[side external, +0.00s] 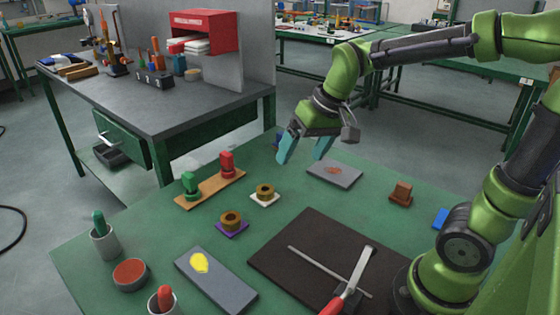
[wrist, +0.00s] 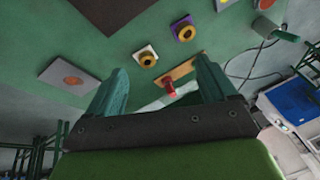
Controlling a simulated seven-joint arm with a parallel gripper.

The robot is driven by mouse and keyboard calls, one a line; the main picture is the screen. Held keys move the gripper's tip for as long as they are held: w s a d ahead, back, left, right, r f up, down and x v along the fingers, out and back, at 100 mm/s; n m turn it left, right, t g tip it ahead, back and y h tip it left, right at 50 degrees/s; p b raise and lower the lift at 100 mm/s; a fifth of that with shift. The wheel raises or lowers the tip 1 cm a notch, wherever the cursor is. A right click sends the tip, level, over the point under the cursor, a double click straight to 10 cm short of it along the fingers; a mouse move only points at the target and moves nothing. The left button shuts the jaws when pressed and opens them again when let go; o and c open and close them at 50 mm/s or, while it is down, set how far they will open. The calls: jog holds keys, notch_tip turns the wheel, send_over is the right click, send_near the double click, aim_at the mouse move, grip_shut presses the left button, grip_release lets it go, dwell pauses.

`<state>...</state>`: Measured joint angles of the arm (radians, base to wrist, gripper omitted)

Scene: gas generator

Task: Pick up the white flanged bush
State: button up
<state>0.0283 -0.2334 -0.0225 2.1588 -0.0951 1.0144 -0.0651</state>
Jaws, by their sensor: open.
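The white flanged bush (side external: 264,197) has a square white flange with a brass-coloured ring on top. It sits flat on the green table, right of a wooden board and behind the purple flanged bush (side external: 232,224). In the wrist view the white flanged bush (wrist: 146,55) shows between my finger tips, farther off, and the purple one (wrist: 183,30) is to its upper right. My gripper (side external: 305,152) is open and empty, raised above the table, to the upper right of the white bush in the side view. Its two teal fingers also show in the wrist view (wrist: 160,65).
A wooden board (side external: 212,188) holds a green and a red part. A grey plate with an orange patch (side external: 335,174) lies below my gripper. A dark mat (side external: 300,250) with a red-handled tool lies in front. A brown block (side external: 401,193) stands right.

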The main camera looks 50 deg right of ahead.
jog(key=w+d+f+n+g+h, duration=0.1)
jog(key=w+d+f+g, duration=0.15)
jog(key=w, duration=0.55)
jog(key=w+d+f+n+g, duration=0.1)
jog(key=w+d+f+g, duration=0.2)
jog(key=w, duration=0.4)
jog(key=n+t, duration=0.1)
send_over(265, 185)
jog(key=s+a, duration=0.1)
jog(key=f, duration=0.9)
jog(key=shift+s+f, duration=0.2)
jog(key=shift+f, duration=0.2)
jog(key=shift+w+a+f, duration=0.1)
jog(key=shift+f, duration=1.4)
jog(key=shift+w+a+f, duration=0.1)
jog(key=shift+f, duration=1.35)
jog(key=shift+d+r, duration=0.1)
jog(key=c, duration=1.4)
jog(key=shift+r, duration=0.1)
